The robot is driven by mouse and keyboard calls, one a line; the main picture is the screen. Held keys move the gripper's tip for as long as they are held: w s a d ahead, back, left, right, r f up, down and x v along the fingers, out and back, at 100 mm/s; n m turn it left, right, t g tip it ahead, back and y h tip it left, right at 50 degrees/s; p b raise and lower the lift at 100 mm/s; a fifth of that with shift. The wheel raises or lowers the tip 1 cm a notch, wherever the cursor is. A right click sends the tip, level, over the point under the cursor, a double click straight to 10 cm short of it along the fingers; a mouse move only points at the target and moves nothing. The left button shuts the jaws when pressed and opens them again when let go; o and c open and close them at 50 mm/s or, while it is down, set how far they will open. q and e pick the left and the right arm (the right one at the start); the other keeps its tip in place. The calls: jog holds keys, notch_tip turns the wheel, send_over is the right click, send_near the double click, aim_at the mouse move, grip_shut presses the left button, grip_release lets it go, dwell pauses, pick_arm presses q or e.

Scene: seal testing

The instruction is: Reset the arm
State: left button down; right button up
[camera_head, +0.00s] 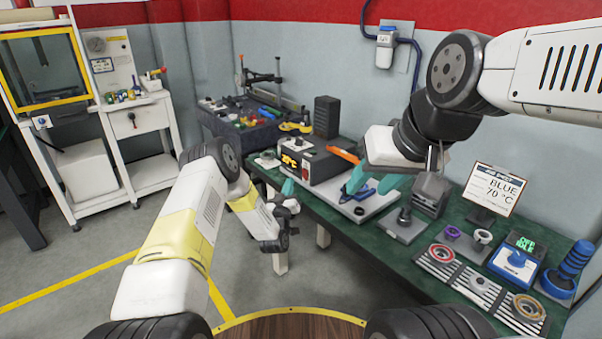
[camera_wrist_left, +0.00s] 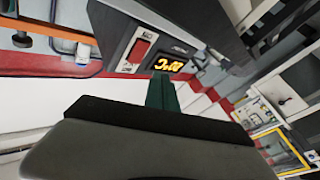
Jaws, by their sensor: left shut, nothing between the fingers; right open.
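My left arm comes in from the left and bends down in front of the bench. Its gripper (camera_head: 287,188) is shut and empty, with the teal fingertips near the bench's front edge, in front of the heater box (camera_head: 312,162) with the lit display. In the left wrist view the shut teal fingers (camera_wrist_left: 162,95) point toward the lit display (camera_wrist_left: 168,65). My right arm reaches in from the upper right. Its gripper (camera_head: 374,182) is open, with teal fingers apart above the white board (camera_head: 342,204). A blue tool (camera_head: 357,193) lies on the board beneath them.
The green bench (camera_head: 375,238) holds a metal fixture (camera_head: 431,192), a sign reading BLUE 70 °C (camera_head: 494,188), striped trays with rings (camera_head: 440,256) and a blue stand (camera_head: 570,268). A cluttered dark table (camera_head: 235,135) stands behind. Open floor lies left of the bench.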

pick_arm(q)
jog(key=shift+s+a+r, duration=0.15)
jog(key=shift+s+a, duration=0.4)
jog(key=shift+a, duration=0.2)
jog(key=a+r+m+g, duration=0.3)
jog(key=r+g, duration=0.2)
jog(key=r, duration=1.5)
jog(key=s+a+r+g+y, duration=0.1)
jog(key=s+a+r+g, duration=0.1)
jog(key=s+a+r, duration=0.4)
jog(key=s+a+r+g, duration=0.1)
jog(key=s+g, duration=0.1)
jog(key=s, duration=1.1)
jog(key=s+a+r+g, duration=0.1)
jog(key=s+g, duration=0.1)
jog(key=s, duration=1.1)
jog(key=s+a+r+g+y, duration=0.1)
jog(key=s+a+r+g, duration=0.1)
jog(key=s, duration=1.1)
jog(key=shift+s+g, duration=0.2)
jog(key=shift+g, duration=0.2)
jog(key=shift+r, duration=0.15)
